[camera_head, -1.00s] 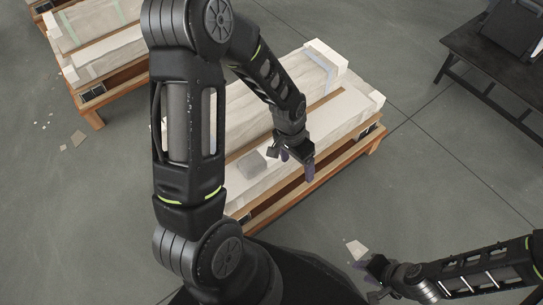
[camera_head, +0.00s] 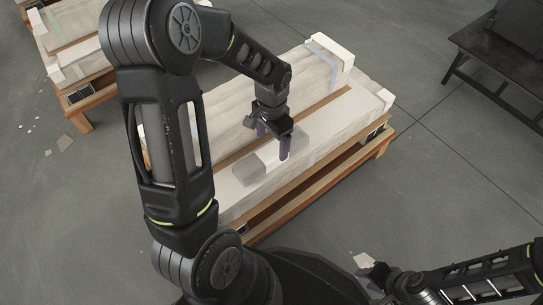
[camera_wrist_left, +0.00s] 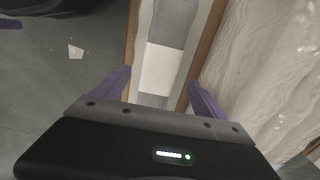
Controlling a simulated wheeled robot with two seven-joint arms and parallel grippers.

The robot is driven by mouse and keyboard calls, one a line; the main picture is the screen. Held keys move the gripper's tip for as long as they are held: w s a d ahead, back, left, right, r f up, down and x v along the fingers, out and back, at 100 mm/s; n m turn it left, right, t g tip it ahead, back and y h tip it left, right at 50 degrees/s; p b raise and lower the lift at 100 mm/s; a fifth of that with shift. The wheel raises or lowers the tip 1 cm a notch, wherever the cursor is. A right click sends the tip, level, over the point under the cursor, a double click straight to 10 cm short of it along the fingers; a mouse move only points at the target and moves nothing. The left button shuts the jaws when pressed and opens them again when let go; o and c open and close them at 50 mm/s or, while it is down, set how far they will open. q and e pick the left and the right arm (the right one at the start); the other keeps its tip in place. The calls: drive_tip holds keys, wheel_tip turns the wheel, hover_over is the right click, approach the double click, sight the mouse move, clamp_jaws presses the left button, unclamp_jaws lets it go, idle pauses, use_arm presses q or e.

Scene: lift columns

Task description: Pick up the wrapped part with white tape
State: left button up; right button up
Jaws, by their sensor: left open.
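A wrapped part (camera_head: 250,169) with a grey end and a pale white band lies on the near long wrapped column on the pallet. In the left wrist view its grey stretch (camera_wrist_left: 178,22) and white band (camera_wrist_left: 160,68) run between the fingers. My left gripper (camera_head: 273,141) is open above the part, fingers pointing down; in the wrist view its purple fingertips (camera_wrist_left: 160,80) stand on either side of the strip, holding nothing. The far end of the part is partly hidden by the gripper. My right gripper (camera_head: 372,272) is low at the right, its jaws unclear.
The wooden pallet (camera_head: 300,205) carries long plastic-wrapped columns (camera_head: 325,125) side by side. Another loaded pallet (camera_head: 75,92) stands at upper left, a dark bench (camera_head: 495,62) at upper right. Pale scraps (camera_head: 65,142) lie on the floor. Open floor surrounds the pallet.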

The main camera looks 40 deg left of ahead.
sight(271, 151)
use_arm(q)
drive_tip(key=shift+f, duration=0.25)
drive_tip(key=f+b, duration=0.2)
drive_tip(key=f, duration=0.2)
drive_tip(key=shift+s+f+b, duration=0.15)
drive_tip(key=shift+s+b, duration=0.05)
drive_tip(key=shift+b, duration=0.15)
drive_tip(key=shift+f, duration=0.45)
clamp_jaws()
idle(0.7)
drive_tip(key=shift+w+r, duration=0.1)
